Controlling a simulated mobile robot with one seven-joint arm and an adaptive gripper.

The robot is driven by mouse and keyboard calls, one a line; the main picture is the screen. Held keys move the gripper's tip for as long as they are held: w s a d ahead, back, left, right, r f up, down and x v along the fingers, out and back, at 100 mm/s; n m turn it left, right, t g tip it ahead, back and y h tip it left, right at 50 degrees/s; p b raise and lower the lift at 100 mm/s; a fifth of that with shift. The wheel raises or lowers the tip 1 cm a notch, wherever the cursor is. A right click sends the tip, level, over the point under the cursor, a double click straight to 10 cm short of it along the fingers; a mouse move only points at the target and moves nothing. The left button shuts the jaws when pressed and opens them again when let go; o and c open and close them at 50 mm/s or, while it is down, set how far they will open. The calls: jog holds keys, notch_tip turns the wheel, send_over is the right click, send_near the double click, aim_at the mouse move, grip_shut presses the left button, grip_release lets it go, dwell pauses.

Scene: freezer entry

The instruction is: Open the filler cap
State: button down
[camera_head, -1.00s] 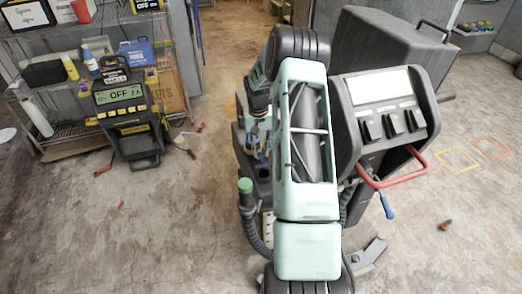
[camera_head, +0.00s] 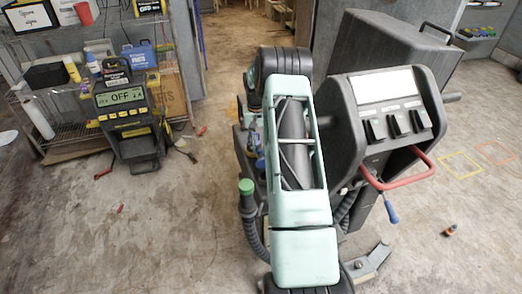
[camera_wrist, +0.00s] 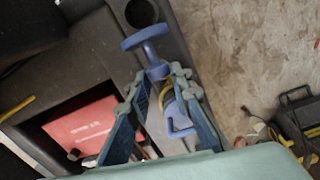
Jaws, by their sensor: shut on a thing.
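Below, between the fingers, are a blue and grey part and a yellow ring, partly hidden.
The dark machine has a control panel (camera_head: 393,118) and a red handle (camera_head: 405,172) right of my arm. A shelf (camera_head: 70,130) and a yellow-black charger (camera_head: 128,120) are farther left. The floor between is mostly clear.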

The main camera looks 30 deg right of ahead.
jog(key=shift+w+a+f, duration=0.1)
jog(key=shift+w+f, duration=0.15)
jog(key=shift+w, duration=0.65)
jog(key=shift+a, duration=0.1)
jog(key=c, duration=1.8)
grip_release()
jog(key=shift+f, duration=0.15)
jog(key=shift+o, duration=0.2)
jog(key=shift+s, duration=0.1)
jog(key=shift+d+r, duration=0.2)
notch_tip(320, 180, up, 12)
jog(key=shift+a+f, duration=0.2)
jog(key=shift+a, duration=0.1)
